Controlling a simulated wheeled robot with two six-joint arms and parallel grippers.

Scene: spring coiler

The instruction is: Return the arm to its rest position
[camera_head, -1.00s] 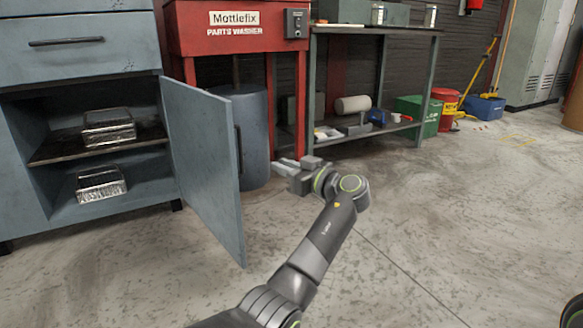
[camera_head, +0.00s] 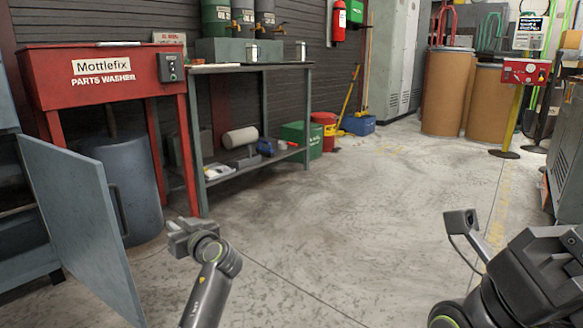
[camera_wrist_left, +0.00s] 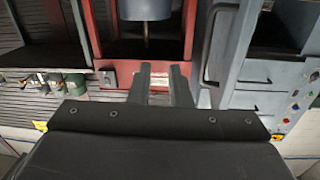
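My left arm comes in at the bottom of the head view, with its gripper (camera_head: 180,235) in front of the open cabinet door and the drum, above the floor. In the left wrist view its two fingers (camera_wrist_left: 158,82) stand apart with nothing between them. Part of my right arm (camera_head: 530,270) shows at the lower right of the head view, dark and bulky, with a small grey box and a cable beside it. The right gripper's fingers do not show.
The blue-grey cabinet door (camera_head: 85,230) stands open at the left. The red parts washer (camera_head: 90,90) and a blue-grey drum (camera_head: 130,190) are behind it. A metal bench (camera_head: 255,70) stands farther back. The floor between my arms is clear.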

